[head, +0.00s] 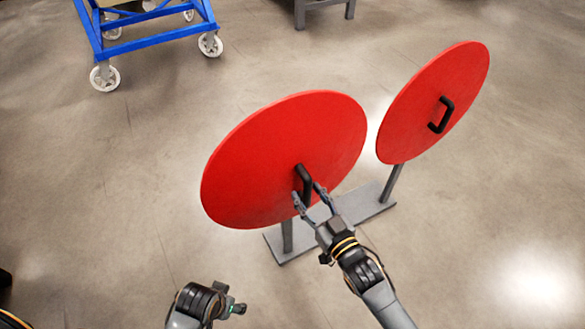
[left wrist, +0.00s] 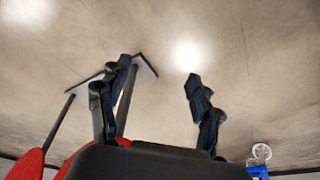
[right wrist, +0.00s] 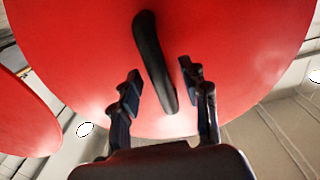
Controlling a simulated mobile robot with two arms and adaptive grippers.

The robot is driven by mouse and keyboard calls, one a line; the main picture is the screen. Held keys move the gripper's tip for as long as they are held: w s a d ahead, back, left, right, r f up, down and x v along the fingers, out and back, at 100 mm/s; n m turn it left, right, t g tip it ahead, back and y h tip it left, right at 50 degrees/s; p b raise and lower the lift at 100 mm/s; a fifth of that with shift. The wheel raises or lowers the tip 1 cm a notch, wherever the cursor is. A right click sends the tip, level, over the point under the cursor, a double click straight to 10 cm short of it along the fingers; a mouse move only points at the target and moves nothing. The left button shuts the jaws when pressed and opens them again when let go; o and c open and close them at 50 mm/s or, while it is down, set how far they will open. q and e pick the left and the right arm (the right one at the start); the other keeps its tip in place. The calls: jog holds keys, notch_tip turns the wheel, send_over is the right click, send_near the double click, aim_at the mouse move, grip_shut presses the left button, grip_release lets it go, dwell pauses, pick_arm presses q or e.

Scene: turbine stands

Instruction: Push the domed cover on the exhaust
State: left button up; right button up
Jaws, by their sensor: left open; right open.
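Two round red covers with black handles stand side by side on grey posts: a nearer left cover (head: 255,150) and a right cover (head: 425,95). They look nearly flat; I cannot tell which is the domed one. My right gripper (head: 310,194) is open at the left cover's handle (head: 304,180). In the right wrist view, that handle (right wrist: 153,62) lies between the open fingers (right wrist: 160,82), with the red face (right wrist: 90,50) behind; contact cannot be told. My left gripper (left wrist: 159,70) is open and empty, low at the bottom of the head view, away from the covers.
A grey base plate (head: 366,210) on the floor carries both posts. A blue wheeled cart (head: 150,42) stands at the back left, and grey furniture legs (head: 300,14) show at the back. The concrete floor left of the covers is clear.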

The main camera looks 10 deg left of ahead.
pick_arm(q)
jog(key=shift+w+r, duration=0.1)
jog(key=shift+r, duration=0.05)
pick_arm(e)
grip_shut()
pick_arm(q)
jog(key=shift+s+f, duration=0.35)
jog(key=shift+f, duration=0.3)
pick_arm(e)
jog(key=shift+r, duration=0.15)
